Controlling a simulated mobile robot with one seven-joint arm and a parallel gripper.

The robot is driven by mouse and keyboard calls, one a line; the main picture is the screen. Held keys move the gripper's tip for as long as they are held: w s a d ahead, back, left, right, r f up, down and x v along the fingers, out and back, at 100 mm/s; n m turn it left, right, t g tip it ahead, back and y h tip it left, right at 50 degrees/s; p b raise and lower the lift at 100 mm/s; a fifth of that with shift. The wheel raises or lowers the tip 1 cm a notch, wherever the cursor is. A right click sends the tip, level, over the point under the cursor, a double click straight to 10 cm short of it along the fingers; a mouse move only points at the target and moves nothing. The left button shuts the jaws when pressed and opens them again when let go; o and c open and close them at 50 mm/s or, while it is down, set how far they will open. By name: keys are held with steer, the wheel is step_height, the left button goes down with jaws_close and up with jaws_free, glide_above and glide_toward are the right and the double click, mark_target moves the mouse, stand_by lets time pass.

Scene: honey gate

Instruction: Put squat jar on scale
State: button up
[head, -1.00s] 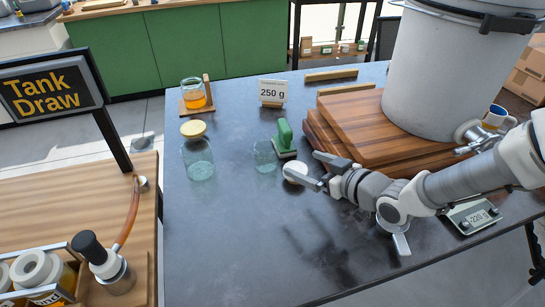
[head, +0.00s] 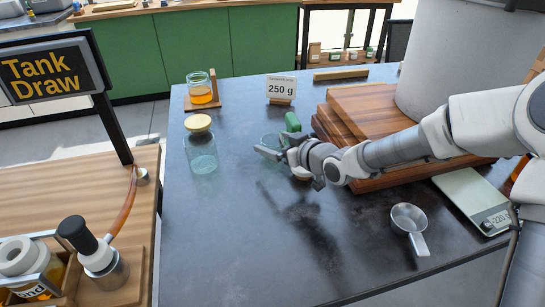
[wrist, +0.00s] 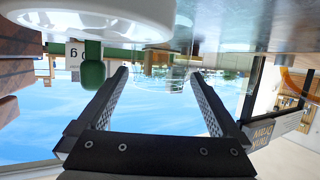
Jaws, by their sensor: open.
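A low, clear glass jar, which looks like the squat jar (head: 270,140), stands on the dark table, partly hidden behind my gripper. It also shows faintly between the fingers in the wrist view (wrist: 160,72). My gripper (head: 272,148) is open and empty, low over the table beside the jar. Its two fingers (wrist: 160,95) spread apart in the wrist view, pointing toward the jar. The flat scale (head: 470,195) with a small display lies at the table's right side, with nothing seen on it; my arm passes in front of its edge.
A taller jar with a yellow lid (head: 200,150) stands to the left. An amber-filled jar (head: 201,90) and a 250 g card (head: 281,88) stand behind. A metal cup (head: 408,218) lies near the scale. Stacked boards (head: 365,105) carry a large grey tank (head: 445,60).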

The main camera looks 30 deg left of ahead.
steer(key=shift+x, duration=0.9)
steer(key=shift+c, duration=0.3)
steer(key=shift+d, duration=0.1)
jaws_close()
step_height(320, 180, up, 10)
steer(key=p, duration=0.4)
